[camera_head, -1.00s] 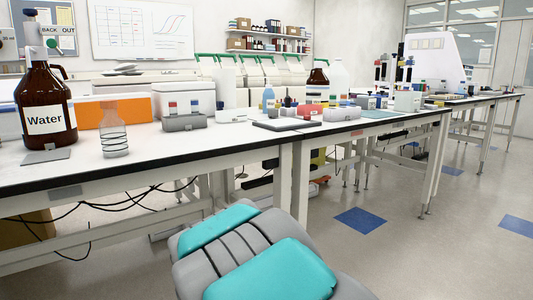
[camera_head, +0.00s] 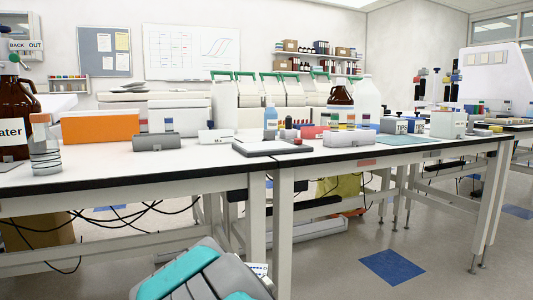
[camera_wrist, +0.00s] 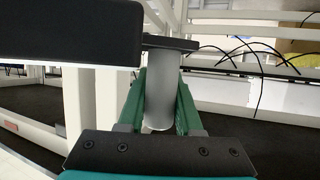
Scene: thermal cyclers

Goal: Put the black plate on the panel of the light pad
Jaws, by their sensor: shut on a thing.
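The light pad (camera_head: 272,147) lies flat on the white bench near its front edge, a thin slab with a pale grey panel and dark rim. Nothing shows on its panel. My gripper (camera_wrist: 163,88) shows its green fingers in the wrist view, away from the bench top. The black plate (camera_wrist: 70,32) fills the upper left there as a dark slab and covers part of the finger area. Its contact with the fingers is hard to see. A grey cylinder with a dark flat top shows between the fingers; I cannot tell what it is. The head view does not show my gripper.
Small racks and bottles stand behind the light pad, with a grey rack (camera_head: 156,142) to its left and a teal mat (camera_head: 405,140) to its right. A clear bottle (camera_head: 45,150) and brown water bottle stand far left. Bench legs and cables are below.

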